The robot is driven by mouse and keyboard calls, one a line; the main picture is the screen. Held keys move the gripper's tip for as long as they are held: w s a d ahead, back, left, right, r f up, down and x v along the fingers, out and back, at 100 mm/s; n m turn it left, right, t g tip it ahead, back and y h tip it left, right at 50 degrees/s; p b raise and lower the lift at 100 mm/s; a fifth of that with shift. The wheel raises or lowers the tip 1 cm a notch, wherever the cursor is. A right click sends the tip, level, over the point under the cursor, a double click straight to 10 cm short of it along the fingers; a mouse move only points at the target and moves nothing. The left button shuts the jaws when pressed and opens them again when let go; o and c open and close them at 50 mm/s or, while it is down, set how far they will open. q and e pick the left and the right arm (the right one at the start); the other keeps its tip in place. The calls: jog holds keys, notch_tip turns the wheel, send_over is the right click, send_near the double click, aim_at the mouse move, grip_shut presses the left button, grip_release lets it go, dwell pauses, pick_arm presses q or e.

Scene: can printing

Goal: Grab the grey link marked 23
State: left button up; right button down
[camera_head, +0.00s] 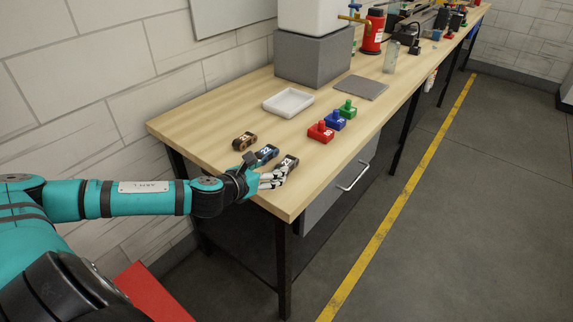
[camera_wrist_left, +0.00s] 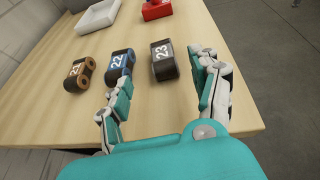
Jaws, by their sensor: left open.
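The grey link marked 23 (camera_head: 289,161) lies on the wooden table near its front end. It also shows in the left wrist view (camera_wrist_left: 164,62), just beyond the space between my fingers. My left gripper (camera_head: 266,174) is open and empty, low over the near end of the table. In the left wrist view its fingers (camera_wrist_left: 164,88) are spread, one to each side of the grey link's line and short of it. In the head view the gripper partly covers the near side of the links. My right gripper is not in view.
A blue link marked 22 (camera_wrist_left: 121,64) lies left of the grey one, and a brown link marked 21 (camera_wrist_left: 79,73) lies farther left. A white tray (camera_head: 288,102) and red, blue and green stamp-like blocks (camera_head: 321,132) stand farther back. The table's front edge is close to the gripper.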

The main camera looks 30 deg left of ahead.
pick_arm(q)
jog(key=x, duration=0.4)
jog(key=p+x, duration=0.1)
jog(key=x, duration=0.1)
jog(key=shift+w+d+f, duration=0.15)
jog(key=shift+d+f, duration=0.05)
jog(key=shift+f, duration=0.2)
jog(key=shift+c, duration=0.8)
jog(key=c, duration=1.1)
jog(key=shift+r, duration=0.1)
